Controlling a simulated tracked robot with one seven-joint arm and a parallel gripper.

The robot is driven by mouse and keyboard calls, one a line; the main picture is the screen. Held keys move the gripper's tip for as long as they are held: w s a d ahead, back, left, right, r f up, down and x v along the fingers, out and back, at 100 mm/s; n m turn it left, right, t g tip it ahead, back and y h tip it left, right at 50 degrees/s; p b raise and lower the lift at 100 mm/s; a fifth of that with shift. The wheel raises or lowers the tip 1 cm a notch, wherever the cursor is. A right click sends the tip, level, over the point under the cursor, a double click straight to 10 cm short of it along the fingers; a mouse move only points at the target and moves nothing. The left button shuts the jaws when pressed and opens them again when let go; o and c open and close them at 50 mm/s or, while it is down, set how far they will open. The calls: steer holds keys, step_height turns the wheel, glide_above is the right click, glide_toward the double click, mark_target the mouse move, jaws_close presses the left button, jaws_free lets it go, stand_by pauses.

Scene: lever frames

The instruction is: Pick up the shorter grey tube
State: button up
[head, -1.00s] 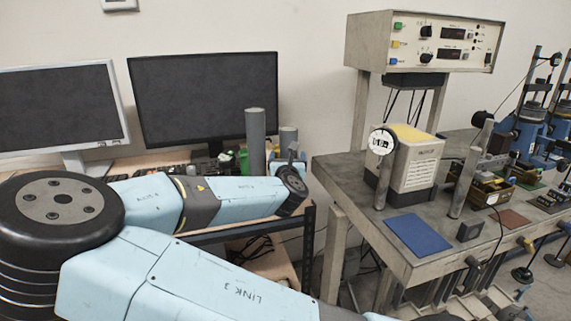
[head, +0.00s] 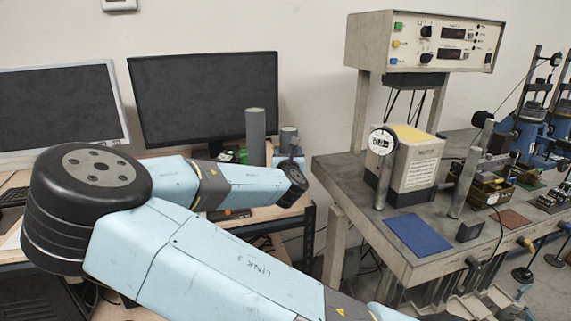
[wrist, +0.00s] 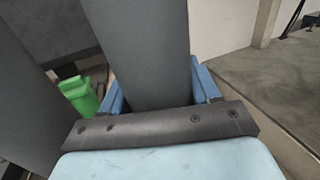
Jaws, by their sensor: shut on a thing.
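Two grey tubes stand at the end of the left desk in the head view. The taller grey tube (head: 255,132) is on the left, and the shorter grey tube (head: 288,133) is just right of it, partly hidden by my arm. In the wrist view, the blue fingers of my gripper (wrist: 160,88) sit on both sides of the shorter grey tube (wrist: 143,50) and are shut on it. The taller tube (wrist: 28,95) rises close by at the left of that view. The shorter tube's lower end is hidden, so I cannot tell whether it touches the desk.
A green object (wrist: 80,96) lies behind, between the tubes in the wrist view. Two dark monitors (head: 205,98) stand behind the arm. A grey workbench (head: 345,180) with a dial gauge (head: 382,142), a box and a blue mat (head: 418,234) is on the right.

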jaws_close()
stand_by(0.3)
steer(key=shift+r, duration=0.1)
